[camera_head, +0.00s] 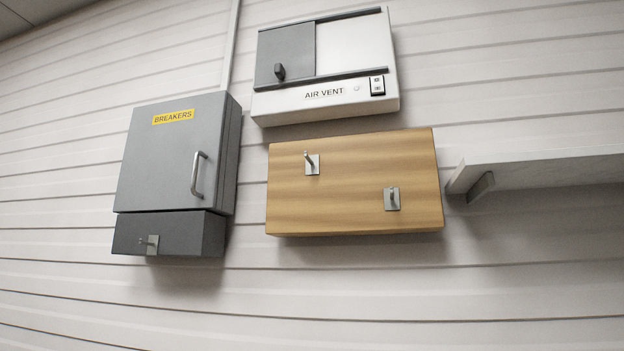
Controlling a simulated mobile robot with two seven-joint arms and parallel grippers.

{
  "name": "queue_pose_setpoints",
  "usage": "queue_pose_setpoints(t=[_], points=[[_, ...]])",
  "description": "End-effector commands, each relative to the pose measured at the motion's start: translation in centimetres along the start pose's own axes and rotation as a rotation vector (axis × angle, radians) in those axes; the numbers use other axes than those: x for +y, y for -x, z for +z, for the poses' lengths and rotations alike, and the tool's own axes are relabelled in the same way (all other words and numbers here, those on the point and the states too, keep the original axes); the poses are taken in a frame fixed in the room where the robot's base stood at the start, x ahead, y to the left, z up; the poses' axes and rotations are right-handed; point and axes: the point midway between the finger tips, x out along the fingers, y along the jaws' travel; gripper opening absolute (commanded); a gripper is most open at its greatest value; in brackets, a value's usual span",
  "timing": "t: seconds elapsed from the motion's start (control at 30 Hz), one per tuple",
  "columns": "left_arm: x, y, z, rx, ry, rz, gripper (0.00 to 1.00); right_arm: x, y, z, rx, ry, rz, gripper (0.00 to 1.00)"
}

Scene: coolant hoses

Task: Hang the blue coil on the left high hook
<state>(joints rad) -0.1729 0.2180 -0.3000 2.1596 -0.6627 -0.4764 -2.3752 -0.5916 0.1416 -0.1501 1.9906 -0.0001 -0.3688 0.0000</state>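A wooden board (350,205) on the wall carries two small metal hooks. The left hook (311,163) is higher on the board, and the right hook (391,198) is lower. Both hooks are bare. Another small hook (149,241) is on the dark box under the breaker cabinet, also bare. No blue coil shows in the head view. Neither of my grippers is in view.
A grey breaker cabinet (165,165) with a handle hangs left of the board. An air vent box (330,65) hangs above the board. A shelf (545,168) juts from the wall at right. The wall below is clear.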

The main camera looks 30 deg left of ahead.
Motion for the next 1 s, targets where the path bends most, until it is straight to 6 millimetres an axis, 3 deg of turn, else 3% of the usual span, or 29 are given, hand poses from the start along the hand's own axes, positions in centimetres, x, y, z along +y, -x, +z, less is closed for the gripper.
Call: queue_pose_setpoints(t=[0.5,1.0], points=[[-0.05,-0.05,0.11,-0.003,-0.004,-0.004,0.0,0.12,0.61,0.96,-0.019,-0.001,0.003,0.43],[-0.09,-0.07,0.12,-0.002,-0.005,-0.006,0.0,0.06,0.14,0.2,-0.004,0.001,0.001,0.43]])
